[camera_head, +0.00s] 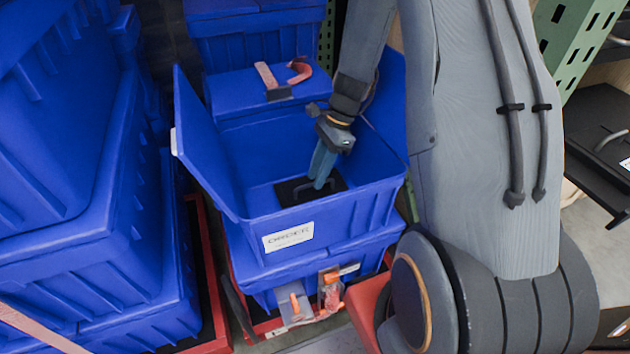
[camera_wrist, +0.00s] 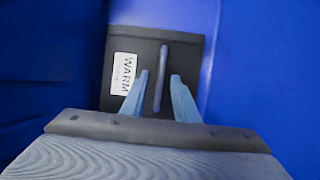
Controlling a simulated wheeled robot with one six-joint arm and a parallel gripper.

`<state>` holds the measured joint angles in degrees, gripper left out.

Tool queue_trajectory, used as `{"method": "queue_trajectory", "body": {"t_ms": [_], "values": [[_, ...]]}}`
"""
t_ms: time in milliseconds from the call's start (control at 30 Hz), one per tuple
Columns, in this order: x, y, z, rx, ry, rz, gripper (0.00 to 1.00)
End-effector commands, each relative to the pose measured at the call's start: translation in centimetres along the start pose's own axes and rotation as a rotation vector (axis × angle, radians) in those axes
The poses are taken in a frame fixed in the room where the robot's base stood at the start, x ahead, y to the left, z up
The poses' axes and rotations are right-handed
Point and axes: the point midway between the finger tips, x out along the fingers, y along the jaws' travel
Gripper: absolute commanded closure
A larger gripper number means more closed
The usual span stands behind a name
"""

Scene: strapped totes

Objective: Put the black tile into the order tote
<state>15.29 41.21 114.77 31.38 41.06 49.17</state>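The black tile (camera_head: 288,189) lies inside the blue order tote (camera_head: 345,213), at its floor. In the wrist view the tile (camera_wrist: 142,45) shows a raised bar handle and a white label reading WARM. The tote stands with its lid flaps open and an ORDER label on its front. My gripper (camera_head: 318,180) reaches down into the tote over the tile. In the wrist view its fingers (camera_wrist: 160,78) are apart, one on each side of the handle, with gaps visible between. I cannot tell how far the fingertips are above the tile.
A closed blue tote (camera_head: 265,90) with an orange strap (camera_head: 299,72) stands behind the order tote. Tall blue totes (camera_head: 80,200) stand close on the left. A green rack post (camera_head: 580,40) and dark shelf (camera_head: 600,140) are on the right. The tote walls surround my gripper.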

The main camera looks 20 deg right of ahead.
Motion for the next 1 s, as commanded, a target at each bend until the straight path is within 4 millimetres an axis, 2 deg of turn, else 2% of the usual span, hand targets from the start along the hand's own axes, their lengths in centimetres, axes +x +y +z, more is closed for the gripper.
{"method": "queue_trajectory", "body": {"t_ms": [100, 300, 600, 767, 1000], "values": [[-2.8, -0.1, 0.0, -0.001, 0.001, -0.005, 0.72], [-6.5, -0.1, 0.0, -0.001, 0.002, -0.003, 0.72], [-8.9, 0.3, 0.5, -0.029, 0.008, 0.001, 0.72], [-10.4, 2.2, 3.5, -0.215, 0.053, 0.011, 0.72], [-12.9, 8.0, 9.5, -0.676, 0.159, 0.051, 0.72]]}}
